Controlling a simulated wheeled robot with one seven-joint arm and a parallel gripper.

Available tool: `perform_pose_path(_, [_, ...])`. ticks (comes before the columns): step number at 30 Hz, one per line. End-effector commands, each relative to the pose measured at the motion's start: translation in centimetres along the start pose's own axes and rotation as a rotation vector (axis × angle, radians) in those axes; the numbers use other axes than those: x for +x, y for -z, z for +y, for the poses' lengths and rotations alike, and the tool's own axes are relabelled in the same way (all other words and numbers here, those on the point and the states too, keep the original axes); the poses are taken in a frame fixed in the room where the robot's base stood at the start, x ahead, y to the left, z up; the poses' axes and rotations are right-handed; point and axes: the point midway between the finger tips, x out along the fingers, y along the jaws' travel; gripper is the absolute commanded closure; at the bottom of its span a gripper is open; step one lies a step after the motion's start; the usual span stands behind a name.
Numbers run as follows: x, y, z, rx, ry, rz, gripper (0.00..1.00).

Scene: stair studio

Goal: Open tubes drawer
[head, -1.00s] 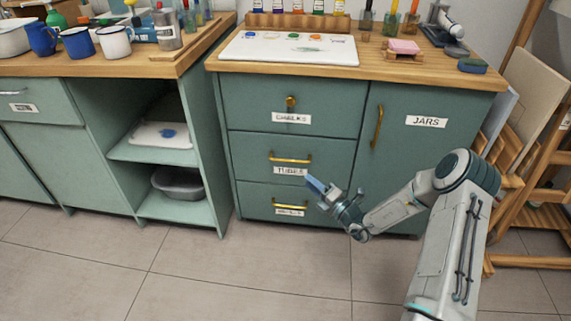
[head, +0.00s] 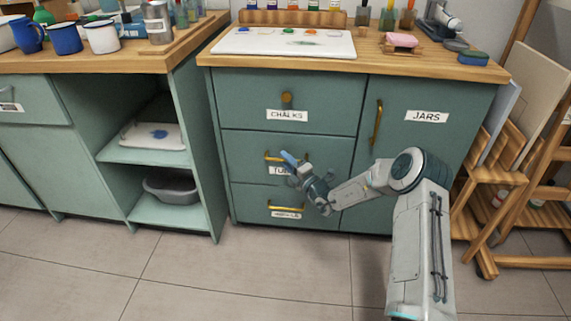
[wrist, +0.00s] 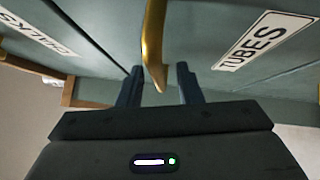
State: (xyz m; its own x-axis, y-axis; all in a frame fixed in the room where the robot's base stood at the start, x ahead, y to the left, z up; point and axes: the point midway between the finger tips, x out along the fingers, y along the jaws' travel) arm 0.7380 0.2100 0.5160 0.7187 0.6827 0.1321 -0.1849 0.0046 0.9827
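The tubes drawer (head: 240,165) is the middle drawer of the green cabinet and looks shut. Its brass bar handle (head: 272,158) is partly hidden behind my gripper (head: 288,160) in the head view. In the wrist view the brass handle (wrist: 153,45) reaches down between the two dark fingers of my gripper (wrist: 159,88). The fingers stand apart with gaps on both sides of the bar, so my gripper is open around the handle. The TUBES label (wrist: 264,40) shows at the right in the wrist view and is partly covered in the head view.
The CHALKS drawer (head: 245,95) with a round knob is above, and another drawer (head: 247,200) with a bar handle is below. The JARS door (head: 420,150) is to the right. A wooden rack (head: 500,190) stands at far right. The tiled floor (head: 200,275) in front is clear.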

Motion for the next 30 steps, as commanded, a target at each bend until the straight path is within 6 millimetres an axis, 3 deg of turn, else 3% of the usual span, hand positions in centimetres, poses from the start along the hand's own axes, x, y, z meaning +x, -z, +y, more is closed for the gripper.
perform_pose_path(12, [0.9,0.0,0.1,-0.001,0.000,0.001,0.68])
perform_pose_path(15, [0.9,0.0,0.1,-0.001,0.000,0.001,0.95])
perform_pose_path(16, [0.9,0.0,0.1,-0.001,0.000,0.001,1.00])
perform_pose_path(24, [0.7,0.0,0.2,0.000,0.000,-0.001,1.00])
perform_pose_path(30, [-0.6,0.3,0.6,0.002,0.004,-0.012,1.00])
